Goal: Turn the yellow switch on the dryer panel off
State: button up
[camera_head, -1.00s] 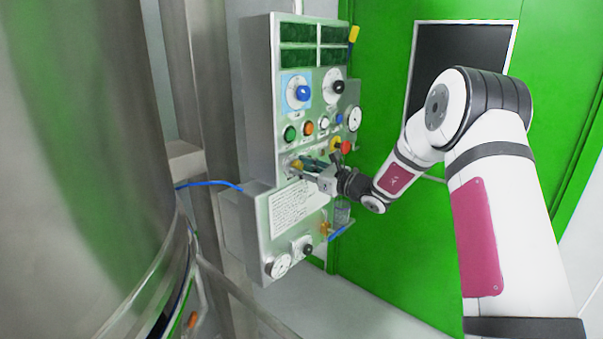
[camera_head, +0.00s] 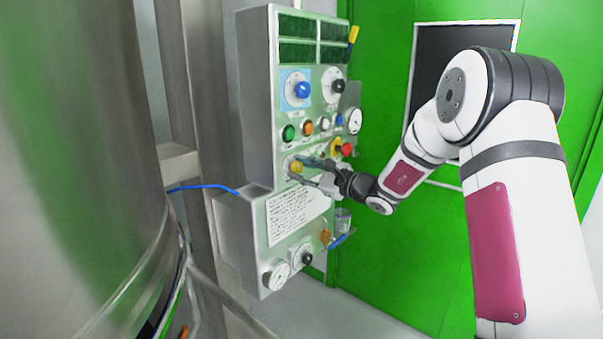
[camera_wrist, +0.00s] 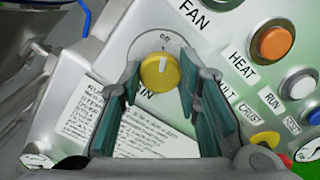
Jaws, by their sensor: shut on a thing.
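The yellow switch (camera_head: 296,167) is a round knob on the grey dryer panel (camera_head: 262,150), below the row of coloured buttons. In the wrist view the yellow switch (camera_wrist: 160,71) has a white mark pointing up in the picture, towards a small label on its round plate. My gripper (camera_head: 306,172) reaches the panel from the right. In the wrist view the green-padded fingers of my gripper (camera_wrist: 159,76) lie on either side of the yellow switch and are shut on it. The finger contact is partly hidden.
Close by are an orange button (camera_wrist: 272,42), a white button (camera_wrist: 299,84) and a red emergency stop (camera_head: 347,149). An instruction sheet (camera_head: 292,212) is below. A large steel vessel (camera_head: 80,170) fills the left. A green door (camera_head: 400,270) stands behind my arm.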

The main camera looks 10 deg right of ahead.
dwell(0.3)
jog(key=o, duration=1.1)
jog(key=shift+o, duration=0.2)
jog(key=v, duration=1.2)
